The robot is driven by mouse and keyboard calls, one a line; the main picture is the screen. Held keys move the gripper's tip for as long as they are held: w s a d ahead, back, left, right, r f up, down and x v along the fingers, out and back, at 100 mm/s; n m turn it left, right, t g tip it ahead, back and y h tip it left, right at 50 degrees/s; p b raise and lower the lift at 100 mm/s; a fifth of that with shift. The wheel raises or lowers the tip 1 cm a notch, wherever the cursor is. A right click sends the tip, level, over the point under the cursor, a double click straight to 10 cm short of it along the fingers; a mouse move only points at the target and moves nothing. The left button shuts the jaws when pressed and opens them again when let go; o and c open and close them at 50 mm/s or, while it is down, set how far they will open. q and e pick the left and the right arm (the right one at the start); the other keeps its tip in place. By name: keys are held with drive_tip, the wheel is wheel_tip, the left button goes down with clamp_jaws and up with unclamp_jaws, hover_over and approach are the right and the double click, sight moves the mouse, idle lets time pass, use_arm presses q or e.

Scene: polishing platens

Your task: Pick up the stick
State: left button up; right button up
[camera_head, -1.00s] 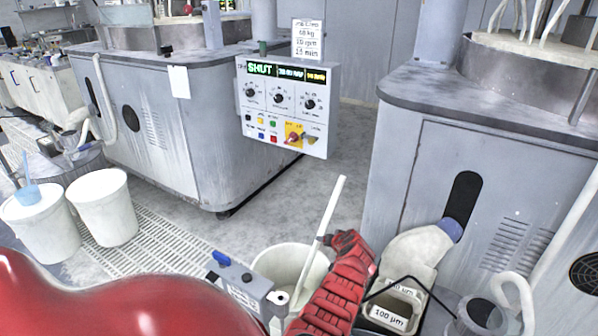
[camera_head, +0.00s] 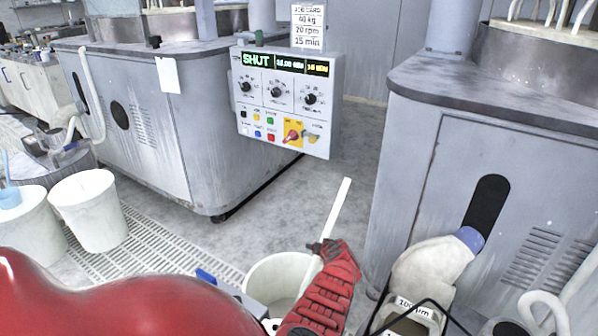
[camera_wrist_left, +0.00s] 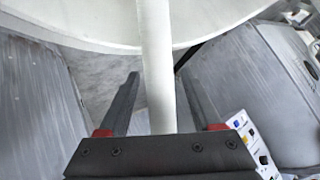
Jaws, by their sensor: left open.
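The stick (camera_head: 337,208) is a pale, straight rod. It leans tilted in a white bucket (camera_head: 264,267), with its upper end rising above the rim. My left gripper (camera_head: 322,247), on the red arm, is at the stick just above the bucket. In the left wrist view the stick (camera_wrist_left: 156,60) runs between the two dark fingers of the open gripper (camera_wrist_left: 160,80), with gaps on both sides. The stick's lower end is hidden by the bucket and my arm. My right gripper is not in view.
A control panel (camera_head: 285,105) reading SHUT hangs ahead. Grey machine cabinets stand left (camera_head: 150,130) and right (camera_head: 425,195). A white jug (camera_head: 432,268) and a bin labelled 100 µm (camera_head: 415,308) sit close right of my gripper. White buckets (camera_head: 92,212) stand left on a floor grating.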

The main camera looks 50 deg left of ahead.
use_arm(q)
drive_tip(key=shift+s+d+r, duration=0.1)
drive_tip(key=shift+r, duration=0.1)
drive_tip(key=shift+c, duration=1.1)
clamp_jaws()
drive_tip(key=shift+r, duration=0.1)
